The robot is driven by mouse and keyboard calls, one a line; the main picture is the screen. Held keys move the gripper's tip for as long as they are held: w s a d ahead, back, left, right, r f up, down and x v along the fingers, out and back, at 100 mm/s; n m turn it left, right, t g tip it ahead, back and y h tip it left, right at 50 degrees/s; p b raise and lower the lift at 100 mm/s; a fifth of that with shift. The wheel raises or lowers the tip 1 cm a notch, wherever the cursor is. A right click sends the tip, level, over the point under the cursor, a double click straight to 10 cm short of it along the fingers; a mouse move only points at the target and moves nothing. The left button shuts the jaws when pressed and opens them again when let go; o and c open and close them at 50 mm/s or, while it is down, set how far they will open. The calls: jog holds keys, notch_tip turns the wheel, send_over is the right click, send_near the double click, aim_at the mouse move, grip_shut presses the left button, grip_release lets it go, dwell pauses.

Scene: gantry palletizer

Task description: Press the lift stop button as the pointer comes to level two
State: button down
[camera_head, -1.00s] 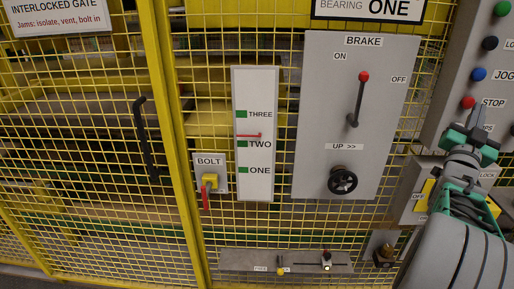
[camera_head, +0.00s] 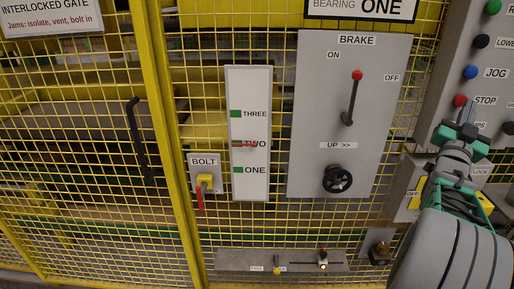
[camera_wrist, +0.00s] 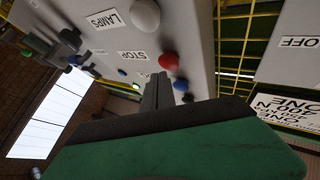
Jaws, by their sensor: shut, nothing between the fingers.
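The level gauge (camera_head: 250,187) is a white upright board with green marks at THREE, TWO and ONE. Its red pointer (camera_head: 246,146) lies across the TWO mark. The red stop button (camera_head: 460,100) is on the grey control panel at right, beside its STOP label; it also shows in the wrist view (camera_wrist: 168,61). My gripper (camera_head: 470,106) is shut and empty, with its fingertips just right of and slightly below the button in the head view. In the wrist view the fingertips (camera_wrist: 157,78) are close below the red button; I cannot tell whether they touch it.
A blue JOG button (camera_head: 470,72) and a black button (camera_head: 482,41) sit above STOP on the panel. The brake board (camera_head: 310,120) with its red-knobbed lever and handwheel stands left of my arm. Yellow mesh fencing lies behind; a bolt box (camera_head: 205,165) is beside the gauge.

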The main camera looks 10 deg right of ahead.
jog(key=shift+w+d, duration=0.15)
jog(key=shift+w, duration=0.4)
jog(key=shift+s, duration=0.1)
jog(key=s+a+b, duration=0.1)
jog(key=s+b, duration=0.4)
jog(key=s, duration=0.1)
jog(key=shift+s+a, duration=0.3)
jog(key=shift+s, duration=0.05)
dwell(0.3)
